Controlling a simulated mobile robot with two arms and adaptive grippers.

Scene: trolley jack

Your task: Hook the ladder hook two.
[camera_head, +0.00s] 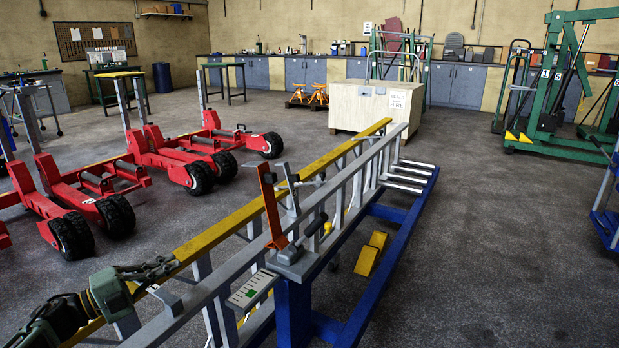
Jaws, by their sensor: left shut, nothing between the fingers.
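A long grey ladder-like frame (226,275) with a yellow rail (238,216) runs from the lower left to the middle back. It rests on a blue stand (377,282). An orange-red upright lever (271,210) stands at a bracket with a black-handled part (303,240). I cannot tell which part is ladder hook two. My left gripper (172,266) comes in from the lower left. Its fingers are shut and empty, over or beside the near part of the yellow rail; I cannot tell whether they touch it. My right gripper is not in view.
Red wheeled jacks (92,195) stand at the left. A pale wooden crate (374,106) stands behind the frame's far end. Green lifting equipment (549,90) is at the back right. Yellow wedges (369,256) sit near the blue stand. The floor right of the stand is clear.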

